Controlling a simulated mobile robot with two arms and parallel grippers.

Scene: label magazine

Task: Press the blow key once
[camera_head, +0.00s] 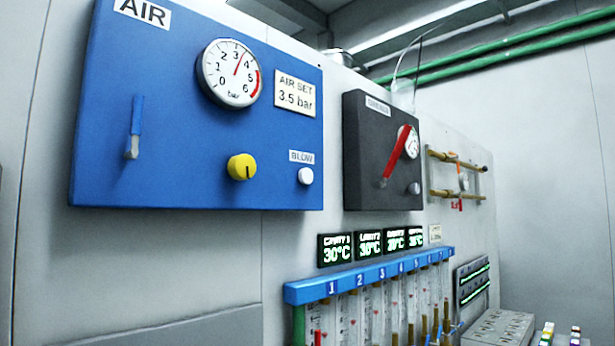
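The blow key is a small round white button (305,176) at the lower right of the blue AIR panel (180,190). A white BLOW label (301,157) sits just above it. The same panel carries a round gauge (231,74) with a red needle near 3, a yellow knob (241,167), a blue-handled lever (135,127) and a plate reading AIR SET 3.5 bar (295,95). Neither of my grippers shows in the head view. Nothing covers the blow key.
A dark panel (365,150) with a red lever (399,152) and a gauge stands to the right. Below are green displays (337,249) reading 30°C and a numbered blue rail (372,274) over clear tubes. Brass pipes (457,193) are farther right. The space before the blue panel looks clear.

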